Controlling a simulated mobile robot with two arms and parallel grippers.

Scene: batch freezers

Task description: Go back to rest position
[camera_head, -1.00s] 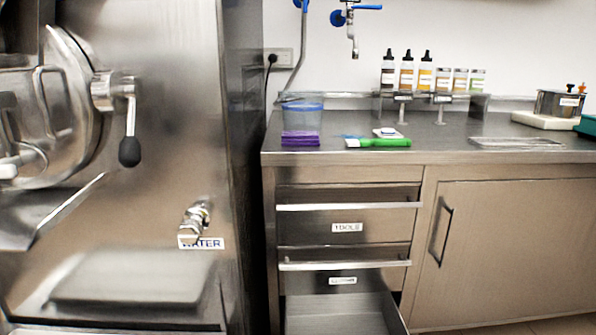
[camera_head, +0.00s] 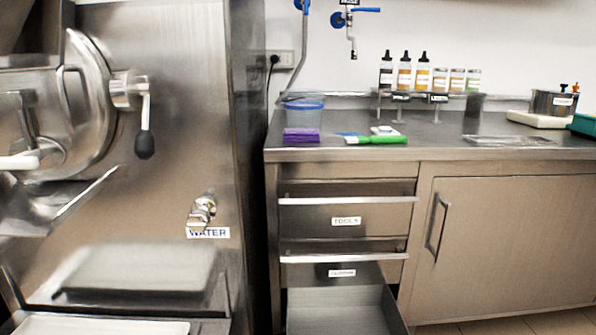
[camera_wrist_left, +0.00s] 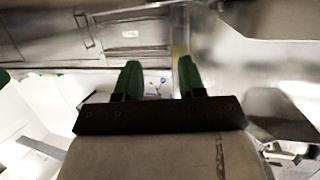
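My left gripper (camera_wrist_left: 158,82) shows in the left wrist view with its two green fingers apart and nothing between them. Beyond it are the drawer front (camera_wrist_left: 122,32) and the side of the steel machine. In the head view neither gripper is in the picture. My right gripper shows in no frame.
The batch freezer (camera_head: 170,110) stands at the left with its lever and water tap. A lower drawer (camera_head: 345,305) is pulled open under the counter (camera_head: 440,152). On the counter are purple cloths (camera_head: 301,135), a green-handled tool (camera_head: 376,139), bottles (camera_head: 405,72) and a pot (camera_head: 553,103).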

